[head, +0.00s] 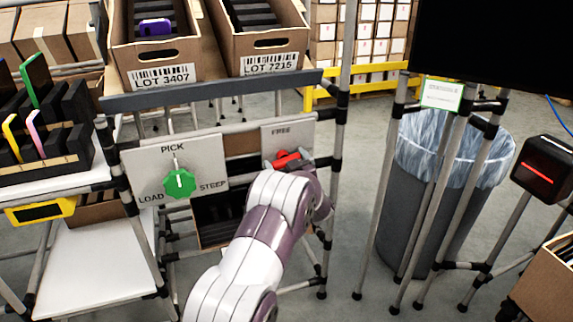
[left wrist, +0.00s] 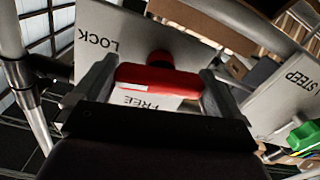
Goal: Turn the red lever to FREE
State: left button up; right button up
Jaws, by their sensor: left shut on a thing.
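The red lever (head: 284,158) is on a pale panel (head: 270,138) at the front of the rack, below the printed word FREE. In the left wrist view the red lever (left wrist: 150,77) lies crosswise between the two fingers, with its round red hub just behind it. The words LOCK and FREE show upside down on the panel (left wrist: 105,30) there. My left gripper (left wrist: 158,82) is shut on the lever. In the head view the gripper (head: 298,162) is partly hidden by my wrist, and LOCK is hidden behind my arm. My right gripper is not in view.
A green knob (head: 180,184) on a panel marked PICK, LOAD and STEEP is just left of the lever. Tilted cartons (head: 165,45) stand above on the rack. A rack post (head: 338,130) stands close on the right, with a grey bin (head: 425,200) beyond it.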

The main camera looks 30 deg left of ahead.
pick_arm(q)
jog(key=n+b, duration=0.2)
jog(key=n, duration=0.1)
jog(key=n+b, duration=0.1)
jog(key=shift+f+n, duration=0.3)
jog(key=n+b, duration=0.2)
jog(key=n, duration=0.1)
jog(key=shift+n+b, duration=0.4)
jog(key=n+b, duration=0.4)
jog(key=n, duration=0.1)
jog(key=shift+f, duration=0.1)
jog(key=shift+n+b, duration=1)
jog(key=shift+b, duration=0.05)
